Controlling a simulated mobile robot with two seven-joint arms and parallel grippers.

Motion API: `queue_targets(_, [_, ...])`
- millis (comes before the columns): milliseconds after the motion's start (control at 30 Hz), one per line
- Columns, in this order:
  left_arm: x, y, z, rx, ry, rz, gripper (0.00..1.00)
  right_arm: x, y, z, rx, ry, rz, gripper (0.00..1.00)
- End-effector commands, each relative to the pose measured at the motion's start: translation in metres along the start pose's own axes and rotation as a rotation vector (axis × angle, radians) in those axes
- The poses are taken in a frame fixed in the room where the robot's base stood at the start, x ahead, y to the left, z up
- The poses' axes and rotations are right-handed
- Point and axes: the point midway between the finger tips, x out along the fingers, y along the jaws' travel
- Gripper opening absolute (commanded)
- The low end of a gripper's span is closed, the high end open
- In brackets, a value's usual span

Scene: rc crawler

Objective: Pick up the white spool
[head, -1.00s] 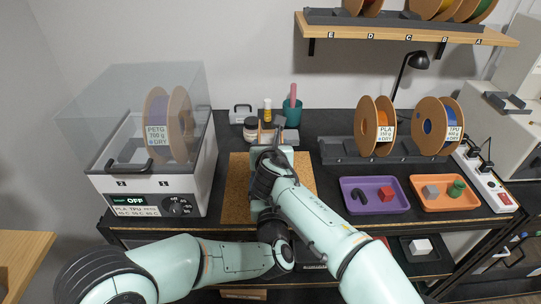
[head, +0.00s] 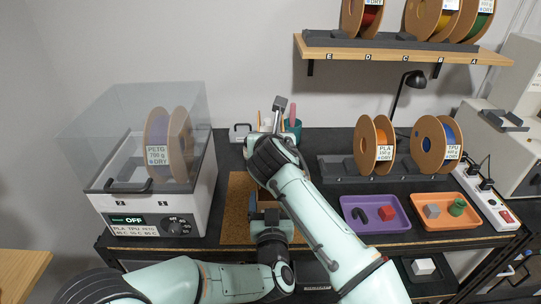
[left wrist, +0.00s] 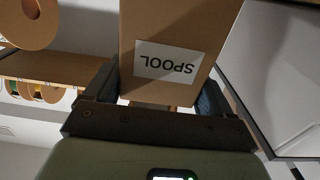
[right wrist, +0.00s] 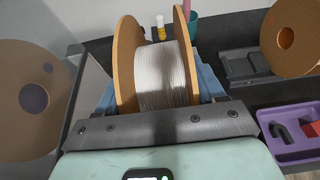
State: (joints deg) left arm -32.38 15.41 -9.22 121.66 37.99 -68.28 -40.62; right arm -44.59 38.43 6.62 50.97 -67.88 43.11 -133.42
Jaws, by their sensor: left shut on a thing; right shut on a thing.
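The white spool (right wrist: 162,75), white filament between two brown flanges, sits upright between the fingers of my right gripper (right wrist: 158,92), which is shut on it. In the left wrist view, a brown cardboard box (left wrist: 185,25) with a white SPOOL label, upside down in the picture, is between the fingers of my left gripper (left wrist: 152,100), shut on it. In the head view my two arms meet over the middle of the bench. They hide the white spool and the box there.
The dryer (head: 150,215) with a PETG spool stands left. The PLA spool (head: 363,150) and TPU spool (head: 424,145) stand on a dark rack at right. A purple tray (head: 350,203) and orange tray (head: 437,221) lie before it. A cork mat (head: 236,205) is under my arms.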

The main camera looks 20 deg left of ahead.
Motion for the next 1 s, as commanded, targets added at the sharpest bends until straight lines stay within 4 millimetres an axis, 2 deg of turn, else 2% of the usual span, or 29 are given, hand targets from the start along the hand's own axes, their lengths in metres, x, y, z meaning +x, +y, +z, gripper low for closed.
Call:
queue_targets(100, [0.000,0.000,0.000,0.000,-0.001,0.000,0.52,-0.007,0.001,0.016,0.003,-0.004,0.003,0.00])
queue_targets(333, [0.000,0.000,0.000,0.000,-0.001,0.000,0.52,-0.015,0.001,0.034,0.003,-0.004,0.003,0.00])
queue_targets(633, [0.000,0.000,0.001,0.000,-0.001,0.000,0.52,-0.015,-0.057,0.033,0.003,-0.003,-0.002,0.00])
queue_targets(1000, [0.000,0.000,0.001,0.000,-0.002,0.000,0.52,-0.014,-0.146,0.033,0.004,-0.003,-0.002,0.00])
